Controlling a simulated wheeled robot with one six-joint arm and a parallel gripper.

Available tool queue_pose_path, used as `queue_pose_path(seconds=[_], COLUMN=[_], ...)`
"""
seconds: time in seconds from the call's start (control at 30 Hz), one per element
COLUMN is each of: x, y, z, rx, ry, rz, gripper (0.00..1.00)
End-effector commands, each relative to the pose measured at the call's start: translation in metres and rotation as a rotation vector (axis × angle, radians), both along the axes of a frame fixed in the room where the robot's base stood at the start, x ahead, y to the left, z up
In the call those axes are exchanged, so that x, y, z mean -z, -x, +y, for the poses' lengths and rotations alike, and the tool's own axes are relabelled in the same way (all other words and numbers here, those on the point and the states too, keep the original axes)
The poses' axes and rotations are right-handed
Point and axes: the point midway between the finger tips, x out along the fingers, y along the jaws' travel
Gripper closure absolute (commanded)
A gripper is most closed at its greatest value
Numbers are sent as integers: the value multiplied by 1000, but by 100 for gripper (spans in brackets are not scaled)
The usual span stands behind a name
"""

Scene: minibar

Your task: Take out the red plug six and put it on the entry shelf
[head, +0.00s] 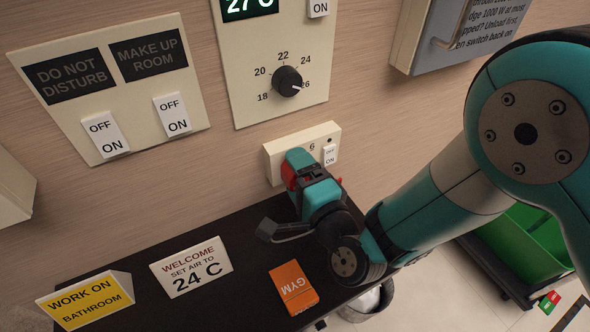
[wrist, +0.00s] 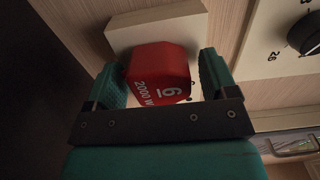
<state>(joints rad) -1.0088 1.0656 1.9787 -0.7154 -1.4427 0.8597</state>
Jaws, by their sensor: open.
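The red plug six (wrist: 160,72), marked "6" and "2000 W", sits at the cream wall socket (wrist: 150,25) in the wrist view. In the head view the socket (head: 327,135) shows its "6" label and an OFF/ON switch, and only a bit of the red plug (head: 289,176) shows beside my gripper. My gripper (wrist: 165,85) is open, with one teal finger on each side of the plug. I cannot tell whether the fingers touch it. The entry shelf (head: 231,222) is the dark shelf below the socket, along the wall.
Bare shelf lies behind the cards. A thermostat panel (head: 246,60) is above the socket.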

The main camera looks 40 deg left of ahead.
Motion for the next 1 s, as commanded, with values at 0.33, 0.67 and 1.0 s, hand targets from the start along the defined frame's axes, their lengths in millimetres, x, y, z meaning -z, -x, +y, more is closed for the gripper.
queue_pose_path(seconds=[0.33, 0.67, 1.0], x=[0, 2, 1], y=[0, 1, 4], z=[0, -2, -8], rx=[0, 0, 0], ry=[0, 0, 0], rz=[0, 0, -1], gripper=[72, 85, 85])
